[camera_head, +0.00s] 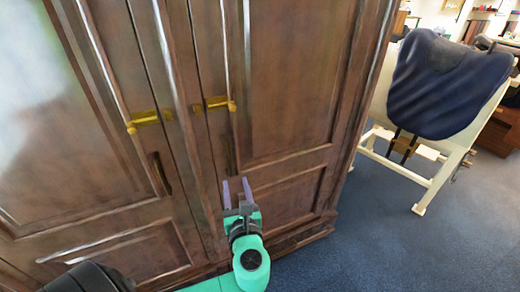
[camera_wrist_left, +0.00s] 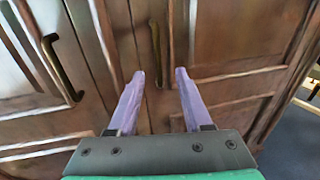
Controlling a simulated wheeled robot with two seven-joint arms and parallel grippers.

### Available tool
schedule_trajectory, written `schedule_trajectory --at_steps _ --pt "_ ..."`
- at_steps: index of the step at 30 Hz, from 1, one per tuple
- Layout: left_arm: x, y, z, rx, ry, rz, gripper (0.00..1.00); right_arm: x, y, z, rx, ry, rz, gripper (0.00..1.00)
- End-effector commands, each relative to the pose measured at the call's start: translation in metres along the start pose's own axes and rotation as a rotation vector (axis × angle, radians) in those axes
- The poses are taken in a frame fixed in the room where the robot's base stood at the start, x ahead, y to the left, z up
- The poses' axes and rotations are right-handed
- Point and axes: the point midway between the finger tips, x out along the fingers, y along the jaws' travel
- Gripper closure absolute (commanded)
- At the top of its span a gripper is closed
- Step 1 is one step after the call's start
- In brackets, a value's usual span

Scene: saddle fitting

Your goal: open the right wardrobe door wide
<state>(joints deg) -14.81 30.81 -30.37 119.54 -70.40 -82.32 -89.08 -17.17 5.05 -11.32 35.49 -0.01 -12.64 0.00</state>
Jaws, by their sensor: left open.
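The brown wooden wardrobe has a right door (camera_head: 285,80) and a left door (camera_head: 75,130), both looking shut. The right door carries a slim dark upright handle (camera_head: 227,155) and, above it, a brass lever (camera_head: 217,103). My left gripper (camera_head: 236,184) is open, with its purple fingers pointing at the right door, just below the dark handle. In the left wrist view the handle (camera_wrist_left: 155,52) appears between and beyond the fingertips (camera_wrist_left: 159,74). I see nothing between the fingers, and cannot tell the exact gap to the door. My right gripper is not in view.
The left door has its own dark handle (camera_head: 160,172) and brass lever (camera_head: 145,118). A dark blue saddle-like piece (camera_head: 445,85) rests on a cream stand (camera_head: 400,168) to the right. Blue carpet (camera_head: 370,240) is clear in front of the wardrobe's right side.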

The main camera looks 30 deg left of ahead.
Motion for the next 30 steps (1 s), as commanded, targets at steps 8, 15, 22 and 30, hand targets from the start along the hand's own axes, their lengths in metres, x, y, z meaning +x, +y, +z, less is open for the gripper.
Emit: schedule_trajectory --at_steps 8,15,22,30 --pt "0.025 0.004 0.023 0.024 -0.046 0.015 0.50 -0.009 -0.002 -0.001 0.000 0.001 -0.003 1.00" --pt "0.091 0.005 0.025 0.024 -0.044 0.015 0.50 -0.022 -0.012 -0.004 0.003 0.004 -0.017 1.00" --pt "0.134 0.005 0.024 0.021 -0.041 0.014 0.50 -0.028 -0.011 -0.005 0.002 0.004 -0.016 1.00" --pt "0.139 0.005 0.023 0.020 -0.038 0.012 0.50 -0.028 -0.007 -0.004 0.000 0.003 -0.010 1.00"
